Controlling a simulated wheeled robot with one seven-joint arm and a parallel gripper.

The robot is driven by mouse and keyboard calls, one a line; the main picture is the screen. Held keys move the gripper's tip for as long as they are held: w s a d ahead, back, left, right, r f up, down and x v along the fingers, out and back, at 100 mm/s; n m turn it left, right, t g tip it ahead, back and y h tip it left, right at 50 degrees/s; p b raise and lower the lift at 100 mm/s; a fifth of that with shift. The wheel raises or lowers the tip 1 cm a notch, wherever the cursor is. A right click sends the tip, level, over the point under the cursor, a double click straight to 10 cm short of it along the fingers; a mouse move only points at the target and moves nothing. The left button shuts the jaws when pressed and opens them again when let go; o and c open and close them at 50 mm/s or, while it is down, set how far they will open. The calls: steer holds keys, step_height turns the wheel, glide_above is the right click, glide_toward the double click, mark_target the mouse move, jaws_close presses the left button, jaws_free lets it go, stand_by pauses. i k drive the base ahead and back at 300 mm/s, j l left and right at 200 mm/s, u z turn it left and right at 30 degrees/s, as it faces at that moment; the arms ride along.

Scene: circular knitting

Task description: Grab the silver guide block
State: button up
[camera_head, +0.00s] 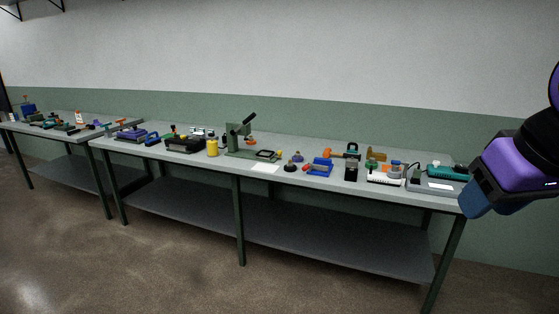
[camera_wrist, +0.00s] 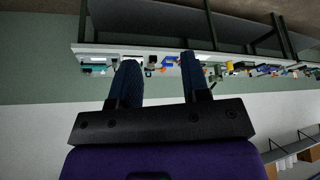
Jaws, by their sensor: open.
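I cannot make out for certain which item is the silver guide block; the things on the workbench (camera_head: 330,197) are small. A small dark upright block with a greyish top (camera_head: 351,170) stands near the front edge, right of centre. A grey cylindrical piece (camera_head: 395,171) is to its right. My gripper (camera_wrist: 158,82) is open and empty, its two blue fingers apart. In the head view my purple and blue gripper end is at the far right, apart from the bench items and hiding the bench's right corner.
A blue piece (camera_head: 320,167), a green press (camera_head: 238,138), a yellow cylinder (camera_head: 212,147) and a teal-topped device (camera_head: 447,172) crowd the bench. A second bench (camera_head: 45,129) stands at far left. The lower shelf (camera_head: 310,232) looks bare. The floor in front is clear.

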mark_target(349, 162)
steer(key=i, duration=1)
steer(key=i+j+z, duration=0.1)
steer(key=i, duration=0.9)
steer(key=i+z, duration=0.2)
steer(key=i, duration=0.2)
steer(key=i+j+z, duration=0.2)
steer(key=i, duration=0.25)
